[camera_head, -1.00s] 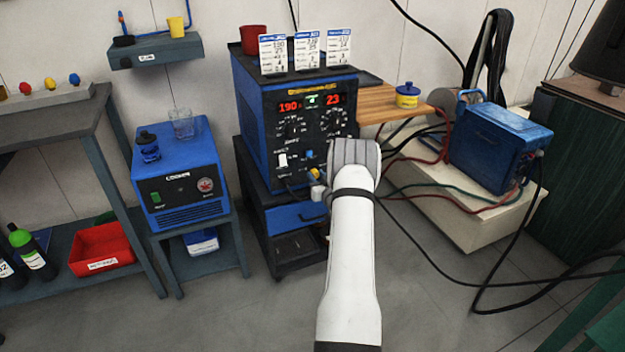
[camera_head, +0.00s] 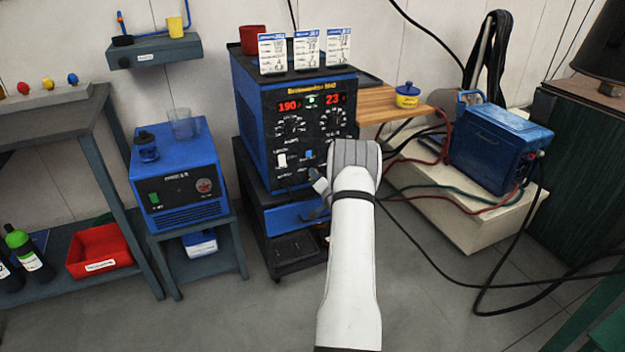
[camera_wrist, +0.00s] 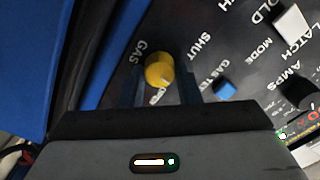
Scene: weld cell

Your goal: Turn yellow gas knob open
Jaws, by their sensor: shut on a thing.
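The yellow gas knob (camera_wrist: 157,72) is on the dark front panel of the blue welding machine (camera_head: 245,120), by the "GAS" lettering in the wrist view. "SHUT" is printed to its upper right there. My gripper (camera_wrist: 161,84) is shut on the knob, with one finger on each side of it. In the head view my gripper (camera_head: 319,184) is at the lower right of the panel, and I cannot make out the knob there. My wrist hides part of the panel. The knob's exact pointing is hard to tell.
A blue button (camera_wrist: 225,90) and a white switch (camera_wrist: 292,25) are close to the knob. The red displays (camera_head: 310,102) read 190 and 23. A blue cooler (camera_head: 180,185) stands left. Cables and a blue box (camera_head: 500,145) are on the right.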

